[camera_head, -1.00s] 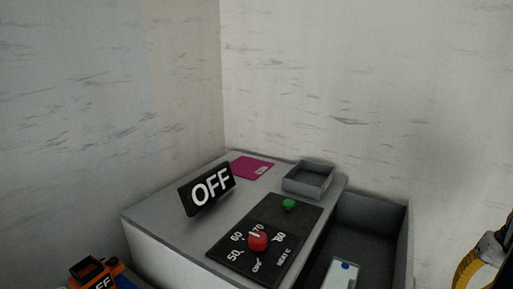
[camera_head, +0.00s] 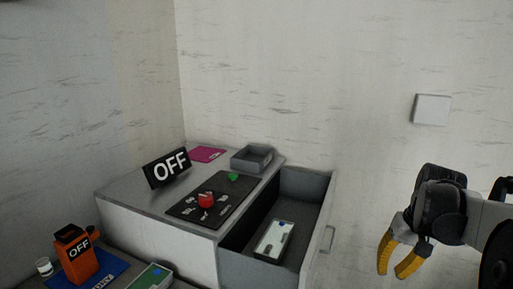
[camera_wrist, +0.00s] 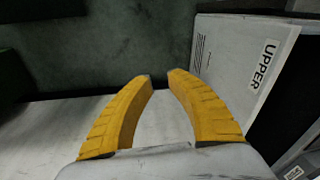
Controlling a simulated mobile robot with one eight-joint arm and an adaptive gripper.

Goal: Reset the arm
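My gripper (camera_head: 401,262) hangs at the right of the head view, with yellow fingers pointing down and left. In the wrist view its two yellow fingers (camera_wrist: 160,78) curve toward each other with a gap between the tips and nothing between them. It is to the right of the machine and its open drawer, touching neither.
A grey machine (camera_head: 125,188) bears an OFF sign (camera_head: 166,168), a red knob (camera_head: 205,201), a green button (camera_head: 233,177) and a grey tray (camera_head: 237,163). Its open drawer (camera_head: 322,222) holds a light block (camera_head: 273,240). An orange OFF device (camera_head: 82,262) stands lower left.

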